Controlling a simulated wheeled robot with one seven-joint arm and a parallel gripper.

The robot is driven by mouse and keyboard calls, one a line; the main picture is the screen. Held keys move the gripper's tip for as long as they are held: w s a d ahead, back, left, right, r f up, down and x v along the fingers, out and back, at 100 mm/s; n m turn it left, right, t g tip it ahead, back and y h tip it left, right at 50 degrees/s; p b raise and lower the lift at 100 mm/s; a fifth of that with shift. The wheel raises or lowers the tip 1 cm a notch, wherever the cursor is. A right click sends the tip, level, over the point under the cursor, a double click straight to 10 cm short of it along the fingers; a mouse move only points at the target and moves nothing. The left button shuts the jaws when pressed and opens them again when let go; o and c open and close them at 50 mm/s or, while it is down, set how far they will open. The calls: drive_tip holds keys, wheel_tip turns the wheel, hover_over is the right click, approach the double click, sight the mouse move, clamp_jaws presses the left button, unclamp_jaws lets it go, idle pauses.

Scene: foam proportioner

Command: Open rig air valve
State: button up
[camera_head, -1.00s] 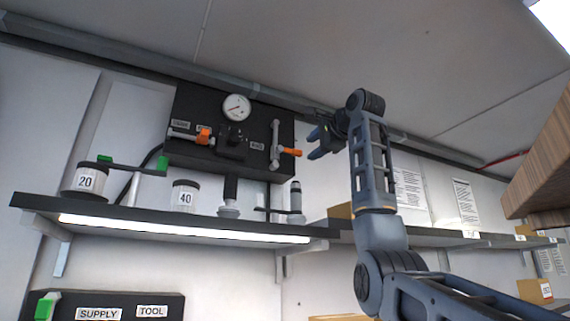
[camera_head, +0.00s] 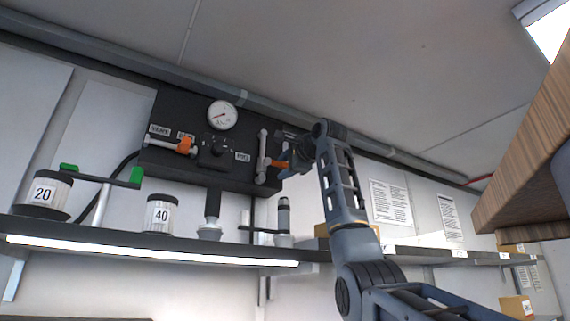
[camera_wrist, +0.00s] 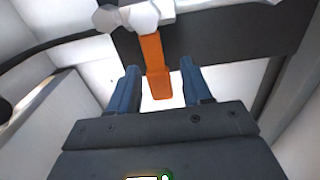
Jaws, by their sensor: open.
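The rig air valve (camera_head: 262,155) is a pale upright pipe with an orange lever handle (camera_head: 278,163), at the right end of the black wall panel beside a label that seems to read RIG. The lever points right, across the pipe. My gripper (camera_head: 289,162) is at the lever's outer end. In the wrist view, the orange lever (camera_wrist: 153,62) reaches down from the pale valve body (camera_wrist: 138,17) into the gap between my two blue fingers (camera_wrist: 159,66). The fingers are apart, with a visible gap on each side of the lever.
The panel (camera_head: 165,165) also carries a gauge (camera_head: 222,115), a black knob (camera_head: 211,152) and another orange-handled valve (camera_head: 184,144). Below is a lit shelf (camera_head: 150,251) with jars marked 20 (camera_head: 45,192) and 40 (camera_head: 160,214). A wooden board (camera_head: 520,185) juts in at right.

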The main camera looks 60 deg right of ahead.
clamp_jaws()
idle(0.5)
